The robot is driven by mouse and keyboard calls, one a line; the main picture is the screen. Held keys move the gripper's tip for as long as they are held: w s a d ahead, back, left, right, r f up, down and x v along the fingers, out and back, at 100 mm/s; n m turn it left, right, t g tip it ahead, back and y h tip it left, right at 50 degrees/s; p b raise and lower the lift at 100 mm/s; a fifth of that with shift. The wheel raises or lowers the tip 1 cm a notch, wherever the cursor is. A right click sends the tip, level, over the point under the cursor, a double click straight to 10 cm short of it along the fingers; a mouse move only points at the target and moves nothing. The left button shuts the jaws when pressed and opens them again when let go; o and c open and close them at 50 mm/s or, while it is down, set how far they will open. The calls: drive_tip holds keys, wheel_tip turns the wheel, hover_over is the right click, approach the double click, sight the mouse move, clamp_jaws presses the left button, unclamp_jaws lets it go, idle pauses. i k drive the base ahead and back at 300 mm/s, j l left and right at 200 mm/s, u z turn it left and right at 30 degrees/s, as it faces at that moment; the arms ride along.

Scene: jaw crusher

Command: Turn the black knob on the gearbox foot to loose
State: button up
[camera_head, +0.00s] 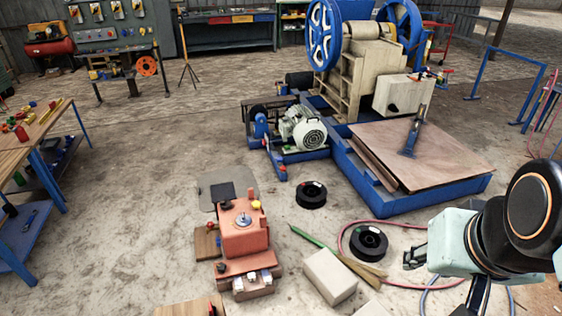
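The orange-red gearbox (242,236) stands on the floor, left of centre, with a yellow cap and a dark plate on top. Its foot (252,284) juts out towards me at the bottom. A small black knob (222,267) seems to sit on the left of this foot; its setting is too small to read. Small light and blue parts (251,278) sit to its right. My gripper (412,258) is at the right, at the end of my pale green and black arm, well apart from the gearbox. Its fingers are too small to tell open from shut.
Two black reels (369,242), a pale block (329,276), a green-handled brush (312,241) and a red hose lie between gripper and gearbox. The blue-framed jaw crusher (380,204) stands behind. A workbench (35,135) is at left. Floor left of the gearbox is mostly clear.

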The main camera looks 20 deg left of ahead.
sight(220, 267)
drive_tip(key=k+j+z, duration=0.15)
drive_tip(key=k+j, duration=1.05)
drive_tip(key=j, duration=0.2)
drive_tip(key=k+j+z, duration=0.15)
drive_tip(key=j, duration=0.2)
drive_tip(key=k+j, duration=0.15)
drive_tip(key=j, duration=0.2)
drive_tip(key=k+j+z, duration=0.15)
drive_tip(key=j, duration=0.2)
drive_tip(key=j+z, duration=0.1)
drive_tip(key=j, duration=0.4)
drive_tip(key=k+j+z, duration=0.1)
drive_tip(key=j, duration=0.4)
drive_tip(key=k+j+z, duration=0.1)
drive_tip(key=j, duration=0.4)
drive_tip(key=j+z, duration=0.3)
drive_tip(key=j, duration=1.2)
drive_tip(key=i, duration=0.05)
